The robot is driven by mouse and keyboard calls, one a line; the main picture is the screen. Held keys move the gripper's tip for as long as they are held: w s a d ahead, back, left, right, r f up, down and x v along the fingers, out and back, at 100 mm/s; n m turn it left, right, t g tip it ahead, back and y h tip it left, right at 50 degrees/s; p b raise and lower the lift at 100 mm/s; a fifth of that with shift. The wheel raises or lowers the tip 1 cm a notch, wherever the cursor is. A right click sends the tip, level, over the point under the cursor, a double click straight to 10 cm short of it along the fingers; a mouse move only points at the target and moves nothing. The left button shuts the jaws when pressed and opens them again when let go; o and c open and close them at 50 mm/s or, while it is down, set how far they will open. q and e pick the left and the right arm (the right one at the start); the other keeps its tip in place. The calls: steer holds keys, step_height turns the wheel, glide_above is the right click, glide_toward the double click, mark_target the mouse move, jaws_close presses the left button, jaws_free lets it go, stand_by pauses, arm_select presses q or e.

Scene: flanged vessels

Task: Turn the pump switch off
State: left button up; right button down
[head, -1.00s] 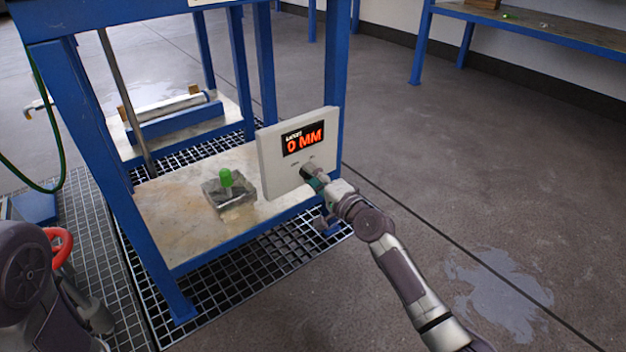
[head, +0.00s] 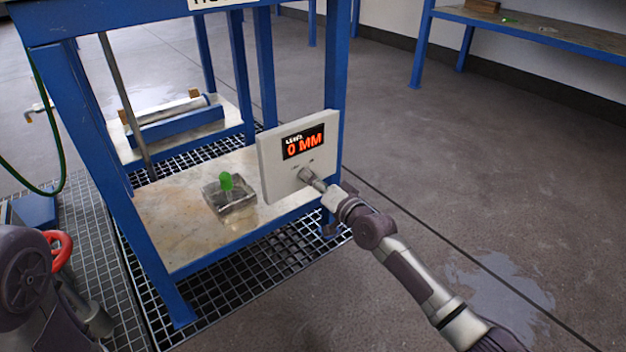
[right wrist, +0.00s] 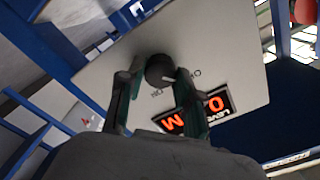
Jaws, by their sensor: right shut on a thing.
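The pump switch is a dark round knob (right wrist: 159,70) with a white mark, on a pale panel (head: 270,165) whose display reads 0 MM in orange. In the right wrist view the panel (right wrist: 225,45) is upside down, with small lettering by the knob that I cannot read surely. My right gripper (head: 309,178) is at the panel below the display. In the wrist view its two fingers (right wrist: 155,90) are on either side of the knob, shut on it. In the head view the gripper mostly hides the knob. My left gripper is not in view.
The panel stands at the right front of a blue frame (head: 110,165). A red ring (head: 60,248) and a green hose (head: 62,150) are at left. The floor at right is open.

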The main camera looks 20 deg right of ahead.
steer(key=shift+f, duration=0.15)
steer(key=c, duration=0.8)
jaws_free()
steer(key=shift+o, duration=0.2)
steer(key=v, duration=1.2)
